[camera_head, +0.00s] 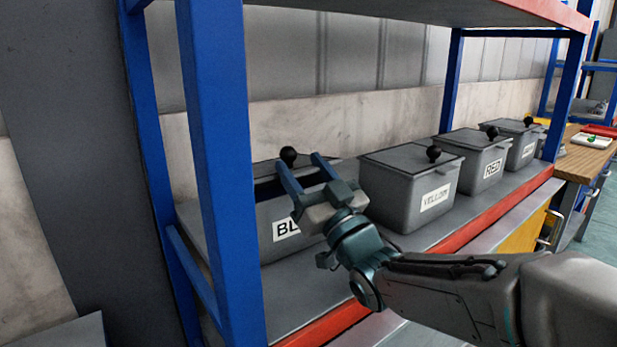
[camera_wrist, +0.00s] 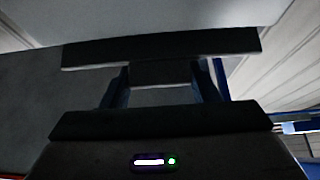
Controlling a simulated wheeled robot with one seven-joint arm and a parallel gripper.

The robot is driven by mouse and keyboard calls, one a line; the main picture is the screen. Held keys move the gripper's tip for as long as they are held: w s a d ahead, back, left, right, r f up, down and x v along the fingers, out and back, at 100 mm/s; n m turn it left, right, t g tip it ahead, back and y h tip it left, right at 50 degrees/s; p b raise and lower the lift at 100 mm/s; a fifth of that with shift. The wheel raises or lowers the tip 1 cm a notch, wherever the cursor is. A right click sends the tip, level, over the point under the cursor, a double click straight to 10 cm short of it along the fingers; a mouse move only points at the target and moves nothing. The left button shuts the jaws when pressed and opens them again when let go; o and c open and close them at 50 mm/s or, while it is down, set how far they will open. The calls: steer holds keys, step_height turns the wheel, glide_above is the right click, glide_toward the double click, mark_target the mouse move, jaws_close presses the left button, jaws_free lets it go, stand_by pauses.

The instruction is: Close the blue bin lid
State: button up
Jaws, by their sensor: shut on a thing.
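The blue bin (camera_head: 275,248) is a grey box on the shelf at the left, with a label reading "BL" before my gripper covers the rest. Its grey lid (camera_head: 266,169) has a round black knob (camera_head: 288,156). A dark gap shows between the lid and the front rim, so the lid looks partly open. My gripper (camera_head: 299,161) is over the bin's top, its two blue fingers reaching toward the lid beside the knob. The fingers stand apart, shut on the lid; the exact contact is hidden.
A yellow-labelled bin (camera_head: 405,195), a red-labelled bin (camera_head: 480,160) and another bin (camera_head: 522,140) stand to the right, lids down. A blue post (camera_head: 220,180) rises close on the left. The shelf's red front edge (camera_head: 490,225) runs below, and an upper shelf (camera_head: 440,10) hangs overhead.

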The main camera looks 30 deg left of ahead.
steer(key=shift+f+b, duration=0.65)
steer(key=shift+f, duration=0.2)
steer(key=shift+d, duration=0.1)
